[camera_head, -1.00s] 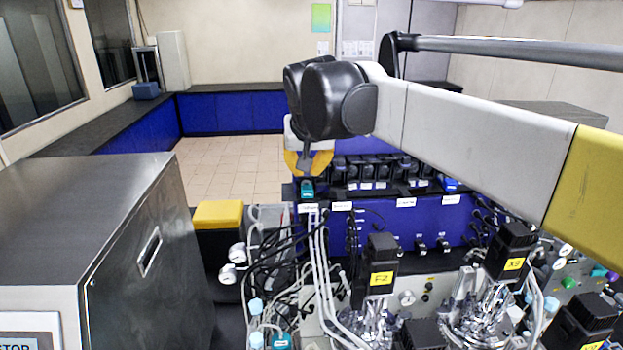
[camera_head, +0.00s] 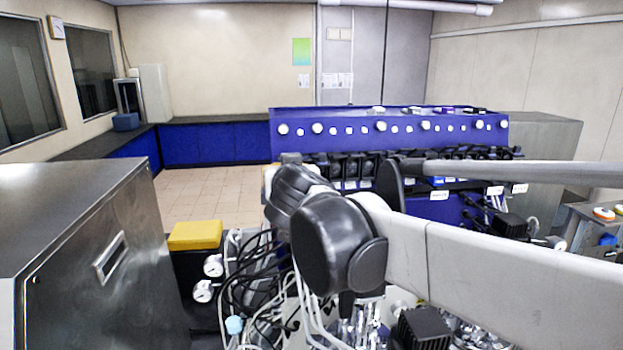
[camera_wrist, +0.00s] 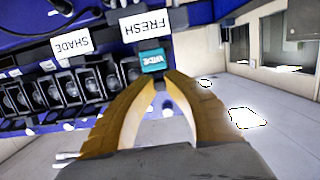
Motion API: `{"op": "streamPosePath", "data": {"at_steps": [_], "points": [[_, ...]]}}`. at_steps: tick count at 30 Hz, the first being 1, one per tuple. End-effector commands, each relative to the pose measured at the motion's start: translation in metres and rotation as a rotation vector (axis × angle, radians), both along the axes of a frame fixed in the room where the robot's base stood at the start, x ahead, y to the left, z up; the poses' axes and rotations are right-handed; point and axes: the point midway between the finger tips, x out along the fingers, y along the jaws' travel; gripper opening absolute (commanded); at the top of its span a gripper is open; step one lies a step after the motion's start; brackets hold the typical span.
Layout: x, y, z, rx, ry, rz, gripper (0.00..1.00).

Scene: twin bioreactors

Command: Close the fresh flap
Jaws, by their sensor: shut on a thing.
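In the wrist view, which shows the labels upside down, a white FRESH label (camera_wrist: 145,26) stands just beyond the tips of my gripper (camera_wrist: 159,79). A small teal piece (camera_wrist: 152,61) with white lettering sits right at the fingertips, below that label. The yellow fingers are close together at their tips, shut on a small dark part at the FRESH position, which I take as the fresh flap (camera_wrist: 158,85). The fingers hide most of the flap, so its angle cannot be told. In the head view, my arm hides the gripper and the flap.
In the head view, black cables (camera_head: 255,285) crowd the space left of my arm, beside a steel cabinet (camera_head: 85,250). Open floor (camera_head: 215,193) lies behind.

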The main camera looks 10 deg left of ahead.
Motion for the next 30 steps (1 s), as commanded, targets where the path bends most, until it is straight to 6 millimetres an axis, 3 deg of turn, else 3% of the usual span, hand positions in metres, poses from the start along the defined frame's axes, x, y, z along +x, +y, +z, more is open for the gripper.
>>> {"op": "streamPosePath", "data": {"at_steps": [18,19,21,30], "points": [[0.0013,0.0009,0.0013,0.010,-0.044,0.001,0.00],[0.0013,0.0009,0.0014,0.010,-0.044,0.001,0.16],[0.0013,0.0008,0.0013,0.009,-0.043,0.001,0.36],[0.0005,0.0002,0.0005,0.010,-0.042,0.000,0.36]]}}
